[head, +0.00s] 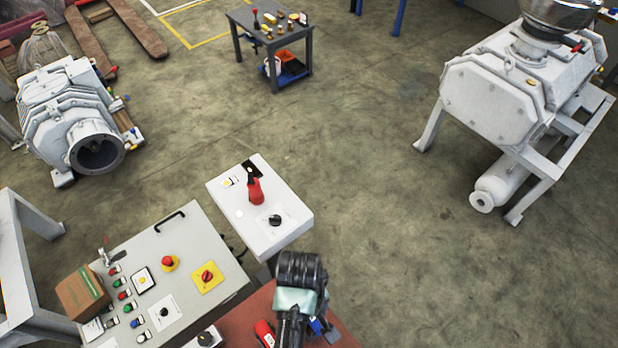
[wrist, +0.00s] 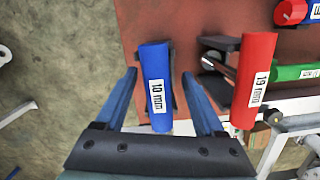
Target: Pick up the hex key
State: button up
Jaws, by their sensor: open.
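In the wrist view a blue handle marked "10 mm" (wrist: 156,85) lies on a reddish-brown surface, its long side running up the picture. It looks like the hex key's handle, but I cannot make out a metal hex shaft. My gripper (wrist: 158,74) is open, with one finger on each side of the blue handle and a visible gap at both sides. The height of the fingers above it is hard to judge. In the head view my wrist hides most of this spot.
A red handle marked "19 mm" (wrist: 255,80) lies close on the right, with a green handle (wrist: 296,72) and another red one (wrist: 291,12) beyond. In the head view a control panel (head: 185,240) and a white switch box (head: 290,232) stand beside the reddish tabletop (head: 235,332).

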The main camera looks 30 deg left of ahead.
jog(key=shift+d+f, duration=0.2)
jog(key=shift+f, duration=1.45)
grip_shut()
